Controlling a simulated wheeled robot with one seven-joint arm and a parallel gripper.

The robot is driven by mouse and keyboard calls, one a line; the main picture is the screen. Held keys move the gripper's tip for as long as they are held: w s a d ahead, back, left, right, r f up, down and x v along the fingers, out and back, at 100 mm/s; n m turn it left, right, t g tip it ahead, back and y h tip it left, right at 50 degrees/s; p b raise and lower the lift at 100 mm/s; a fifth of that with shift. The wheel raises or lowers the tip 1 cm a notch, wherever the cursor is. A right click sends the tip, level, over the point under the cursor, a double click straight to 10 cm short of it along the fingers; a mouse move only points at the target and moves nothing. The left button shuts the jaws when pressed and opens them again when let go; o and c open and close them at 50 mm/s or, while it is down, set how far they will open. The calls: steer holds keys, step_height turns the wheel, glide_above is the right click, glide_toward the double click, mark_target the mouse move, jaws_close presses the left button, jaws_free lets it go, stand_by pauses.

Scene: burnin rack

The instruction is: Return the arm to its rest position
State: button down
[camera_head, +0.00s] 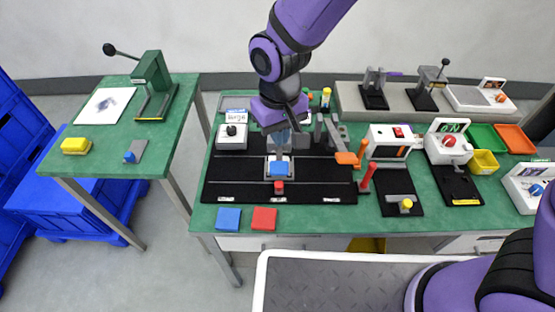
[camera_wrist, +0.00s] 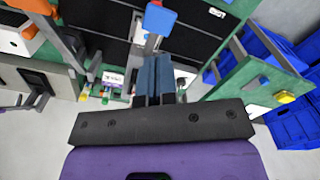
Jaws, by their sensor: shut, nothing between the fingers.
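My arm comes down from the top middle of the head view, and my gripper (camera_head: 281,138) hangs over the black mat on the green workbench. In the wrist view my gripper's two grey-blue fingers (camera_wrist: 153,62) lie side by side, shut and empty. A blue block (camera_head: 278,168) on a small pale fixture is just below the gripper in the head view. It also shows beyond the fingertips in the wrist view (camera_wrist: 158,19). The exact gap between them is hard to judge.
The workbench (camera_head: 330,215) holds red-handled levers (camera_head: 367,178), switch boxes (camera_head: 395,140) and coloured trays (camera_head: 514,138). Blue and red tiles (camera_head: 264,218) lie at its front edge. A side table (camera_head: 110,160) with a green press (camera_head: 152,85) stands left, near blue crates (camera_head: 75,205).

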steer(key=shift+r, duration=0.2)
stand_by(0.4)
steer(key=w+d+r+m+t, duration=0.2)
steer(key=d+r+m, duration=0.1)
steer(key=d+r, duration=1.3)
steer(key=s+d+r+m+t, duration=0.1)
steer(key=s+d+r, duration=0.3)
steer(key=s+d, duration=0.2)
steer(key=s+d+r+m+t, duration=0.2)
steer(key=s+d, duration=0.4)
steer(key=d, duration=0.5)
steer(key=shift+s+r+m, duration=0.3)
steer(key=shift+r, duration=0.6)
